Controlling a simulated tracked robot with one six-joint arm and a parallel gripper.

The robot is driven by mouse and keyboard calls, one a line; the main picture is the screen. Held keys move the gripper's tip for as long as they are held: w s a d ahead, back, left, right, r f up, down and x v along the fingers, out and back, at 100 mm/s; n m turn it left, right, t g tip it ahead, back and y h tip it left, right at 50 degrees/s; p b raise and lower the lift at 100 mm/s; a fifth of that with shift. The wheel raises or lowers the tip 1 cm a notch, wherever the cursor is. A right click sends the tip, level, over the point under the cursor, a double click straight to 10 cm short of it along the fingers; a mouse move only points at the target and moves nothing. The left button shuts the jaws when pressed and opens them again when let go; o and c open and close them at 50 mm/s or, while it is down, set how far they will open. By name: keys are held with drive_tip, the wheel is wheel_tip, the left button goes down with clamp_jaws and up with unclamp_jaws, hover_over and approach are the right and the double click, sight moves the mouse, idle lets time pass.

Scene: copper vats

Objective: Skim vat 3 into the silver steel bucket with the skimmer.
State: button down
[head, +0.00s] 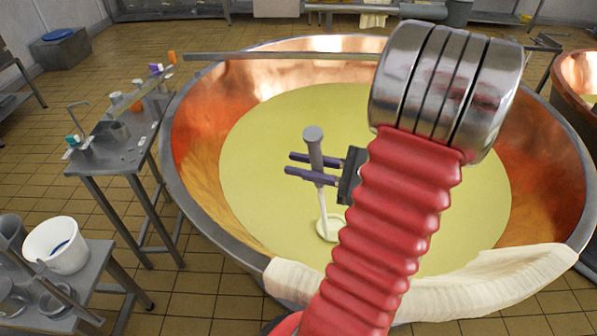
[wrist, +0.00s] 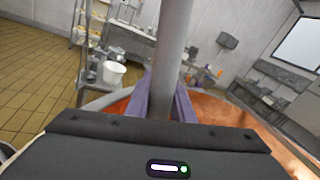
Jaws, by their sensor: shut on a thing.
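The large copper vat (head: 190,130) in the middle holds a yellow liquid (head: 270,190); no number is readable on it. My gripper (head: 305,168), with purple fingers, is shut around the grey handle of the skimmer (head: 314,142) above the liquid. The skimmer stands nearly upright, its pale round head low at the liquid; I cannot tell whether it touches. The wrist view shows the handle (wrist: 173,50) between the fingers. A grey metal bucket (head: 12,230), partly cut off, stands at the left edge; I cannot tell if it is the silver steel bucket.
A white bucket (head: 38,243) with something blue in it stands on the lower-left table (head: 90,275). A narrow steel table (head: 115,157) with small items stands left of the vat. A bar (head: 280,56) spans the vat's far side. Cloth (head: 470,292) drapes the near rim.

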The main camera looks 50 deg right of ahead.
wheel_tip(320, 180, up, 33)
drive_tip(key=shift+r, duration=0.15)
idle(2.1)
idle(1.3)
